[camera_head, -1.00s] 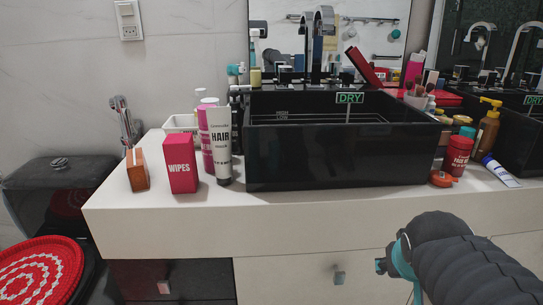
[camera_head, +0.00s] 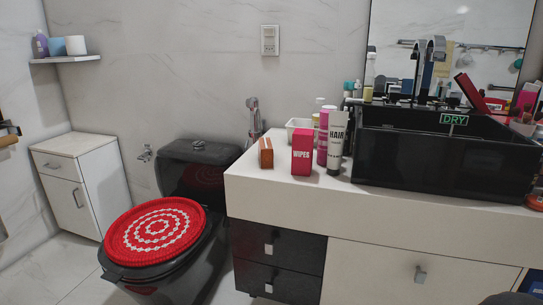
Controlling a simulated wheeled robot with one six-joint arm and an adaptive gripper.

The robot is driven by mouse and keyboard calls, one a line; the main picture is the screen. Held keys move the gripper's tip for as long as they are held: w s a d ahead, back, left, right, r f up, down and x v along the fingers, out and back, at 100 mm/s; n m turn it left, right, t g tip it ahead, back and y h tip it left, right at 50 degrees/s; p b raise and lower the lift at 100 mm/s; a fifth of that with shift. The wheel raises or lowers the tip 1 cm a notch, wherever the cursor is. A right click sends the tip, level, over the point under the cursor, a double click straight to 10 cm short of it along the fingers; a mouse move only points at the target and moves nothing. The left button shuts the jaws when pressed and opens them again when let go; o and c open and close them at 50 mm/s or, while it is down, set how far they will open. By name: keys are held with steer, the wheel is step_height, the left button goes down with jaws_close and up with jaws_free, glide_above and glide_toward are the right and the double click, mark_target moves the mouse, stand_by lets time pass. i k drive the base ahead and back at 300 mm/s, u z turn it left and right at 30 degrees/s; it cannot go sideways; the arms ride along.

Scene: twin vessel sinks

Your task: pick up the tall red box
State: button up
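The tall red box (camera_head: 302,155), marked WIPES, stands upright on the white counter (camera_head: 300,192) near its left end. A small orange-brown box (camera_head: 266,153) stands just left of it. A pink bottle (camera_head: 322,140) and a white HAIR tube (camera_head: 337,143) stand close on its right. Nothing covers the front of the red box. My gripper is not in view; only a dark piece of my arm shows at the bottom right corner, well away from the box.
A black vessel sink (camera_head: 440,158) fills the counter to the right. A small white basket (camera_head: 298,126) sits behind the red box. Left of the counter is a black toilet with a red-and-white round cover (camera_head: 155,231). A white cabinet (camera_head: 85,180) stands far left.

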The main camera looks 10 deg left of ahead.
mark_target(303, 144)
steer(key=u, duration=1.7)
steer(key=i, duration=1.25)
steer(key=z, duration=1.3)
